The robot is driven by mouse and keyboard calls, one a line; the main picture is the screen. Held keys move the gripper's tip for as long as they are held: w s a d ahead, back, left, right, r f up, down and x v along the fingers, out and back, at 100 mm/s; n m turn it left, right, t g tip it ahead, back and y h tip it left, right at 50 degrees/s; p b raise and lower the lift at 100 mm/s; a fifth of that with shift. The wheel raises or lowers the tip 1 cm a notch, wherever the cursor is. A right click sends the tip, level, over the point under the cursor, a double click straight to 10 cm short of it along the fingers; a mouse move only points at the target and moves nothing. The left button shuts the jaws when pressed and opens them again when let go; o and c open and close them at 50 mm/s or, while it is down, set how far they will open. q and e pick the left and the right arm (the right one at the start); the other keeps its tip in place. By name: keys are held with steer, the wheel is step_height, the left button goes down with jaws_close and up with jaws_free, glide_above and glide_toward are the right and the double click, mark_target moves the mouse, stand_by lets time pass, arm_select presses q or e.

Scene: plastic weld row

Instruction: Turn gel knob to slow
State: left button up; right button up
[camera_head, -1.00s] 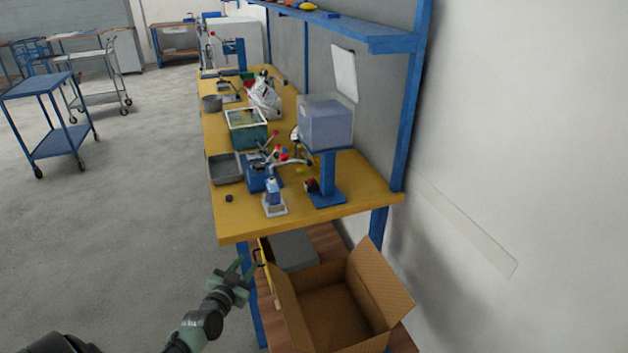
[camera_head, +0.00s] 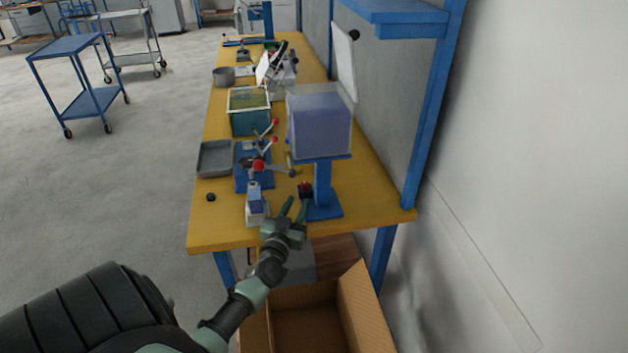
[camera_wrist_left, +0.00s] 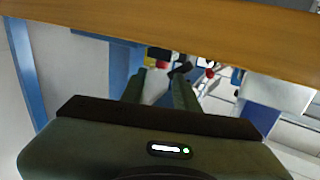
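A small red and black knob (camera_head: 305,188) sits low at the left side of a blue stand (camera_head: 323,190) that carries a clear box of violet gel (camera_head: 320,125). I take this to be the gel knob; its setting is too small to read. My left gripper (camera_head: 296,205) is open at the table's front edge, its fingertips just short of and left of the knob. In the left wrist view the two fingers (camera_wrist_left: 160,88) are apart, and the red part of the knob (camera_wrist_left: 162,64) shows beyond them. I cannot see contact. My right gripper is not in view.
A white and blue bottle-like item (camera_head: 255,203) stands close left of the gripper. A blue device with red-knobbed levers (camera_head: 252,172) is behind it. A grey tray (camera_head: 214,160) and small black piece (camera_head: 210,197) lie left. An open cardboard box (camera_head: 350,310) is below the table.

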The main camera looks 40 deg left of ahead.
mark_target(303, 187)
arm_select(q)
steer(key=shift+w+a+r, duration=0.1)
steer(key=shift+w+a, duration=0.2)
steer(key=b+x, duration=0.2)
steer(key=x, duration=0.3)
steer(key=shift+w+a, duration=0.2)
steer(key=shift+w, duration=0.1)
steer(key=shift+r, duration=0.1)
steer(key=shift+c, duration=0.3)
